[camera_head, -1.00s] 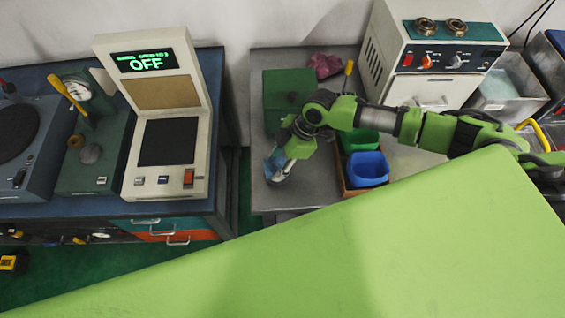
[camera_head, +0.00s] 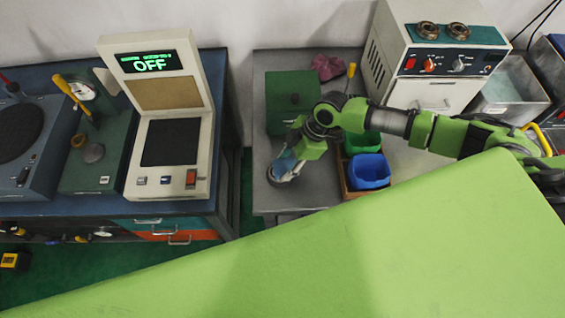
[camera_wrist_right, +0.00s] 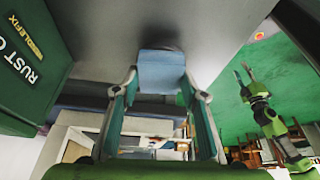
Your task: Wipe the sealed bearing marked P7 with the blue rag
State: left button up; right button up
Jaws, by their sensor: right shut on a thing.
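My right gripper (camera_head: 284,168) is low over the grey table (camera_head: 325,180), left of the blue bin. It is shut on the blue rag (camera_wrist_right: 162,72), which shows between its fingertips in the right wrist view, close to the table surface. In the head view the rag (camera_head: 282,163) is partly covered by the gripper. Two metal bearing rings (camera_head: 428,31) (camera_head: 456,29) sit on the teal top of the white machine. I cannot read a P7 mark on either. My left gripper (camera_wrist_right: 244,80) shows only in the wrist view, with its fingers apart and empty.
A green box (camera_head: 292,95), a pink cloth (camera_head: 328,67) and a bin box with a blue bin (camera_head: 368,171) and a green bin (camera_head: 362,142) stand around my right arm. The white machine (camera_head: 430,75) is behind. A display reading OFF (camera_head: 150,64) stands on the left bench.

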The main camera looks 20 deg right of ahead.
aim_at(275, 168)
jog(key=shift+w+a+p, duration=0.15)
jog(key=shift+a+p, duration=0.25)
jog(key=shift+a, duration=1.15)
jog(key=shift+d, duration=0.1)
jog(key=shift+s+d, duration=0.25)
jog(key=shift+d, duration=0.45)
jog(key=shift+s+d, duration=0.25)
jog(key=shift+d, duration=0.45)
jog(key=shift+f, duration=0.1)
jog(key=shift+w+a, duration=0.1)
jog(key=shift+a, duration=0.05)
jog(key=shift+w+a, duration=0.3)
jog(key=shift+a, duration=0.3)
jog(key=shift+w+a, duration=0.25)
jog(key=shift+a, duration=0.35)
jog(key=shift+d, duration=0.15)
